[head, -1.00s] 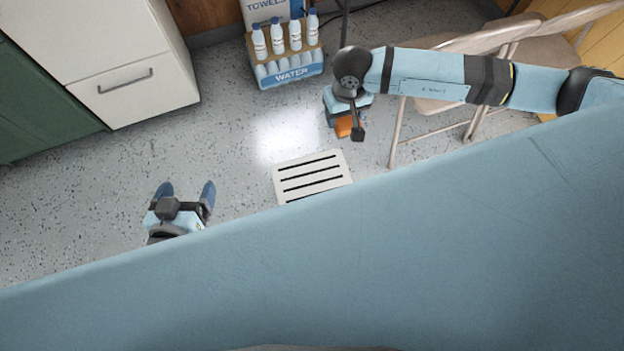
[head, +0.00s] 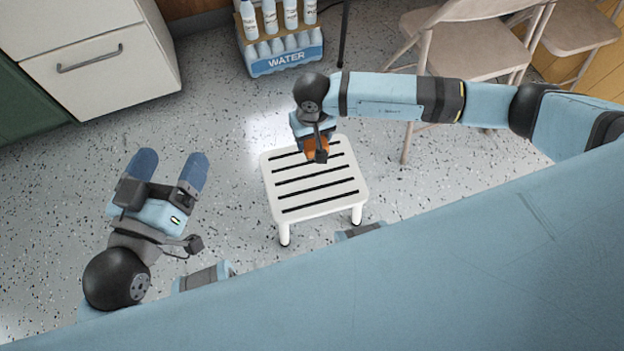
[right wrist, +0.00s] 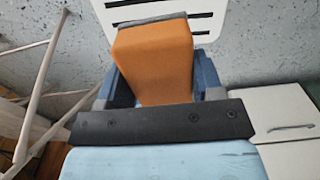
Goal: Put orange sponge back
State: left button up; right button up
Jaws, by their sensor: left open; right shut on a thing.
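The orange sponge (right wrist: 152,62) is a block held between the blue fingers of my right gripper (right wrist: 158,80) in the right wrist view. In the head view the sponge (head: 315,147) shows partly below my right gripper (head: 316,150), largely hidden by the wrist. The sponge is over the far part of a white slatted stool (head: 312,188); I cannot tell whether it touches the stool. My left gripper (head: 180,172) is open and empty above the floor, left of the stool.
A water carton with bottles (head: 283,55) stands at the back. A white drawer cabinet (head: 110,60) is at the back left. Folding chairs (head: 470,45) stand at the right. My blue body covers the lower right. The speckled floor between cabinet and stool is clear.

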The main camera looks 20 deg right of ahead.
jog(key=b, duration=0.2)
send_over(312, 178)
notch_tip(312, 178, down, 7)
notch_tip(312, 178, down, 8)
jog(key=b, duration=0.3)
jog(key=shift+r, duration=0.25)
jog(key=shift+f+b, duration=0.3)
jog(key=shift+f, duration=0.2)
notch_tip(312, 178, down, 4)
jog(key=shift+f+b, duration=0.25)
jog(key=shift+b, duration=0.85)
jog(key=shift+r, duration=0.1)
pick_arm(q)
jog(key=w+m, duration=0.1)
jog(key=w+a+f+m, duration=0.1)
jog(key=m, duration=0.1)
jog(key=a+m+t+h, duration=0.1)
jog(key=shift+w+f+m, duration=0.2)
jog(key=shift+w+m, duration=0.1)
jog(key=shift+w, duration=0.1)
jog(key=shift+d, duration=0.15)
pick_arm(e)
jog(key=o, duration=1)
jog(key=shift+c, duration=0.2)
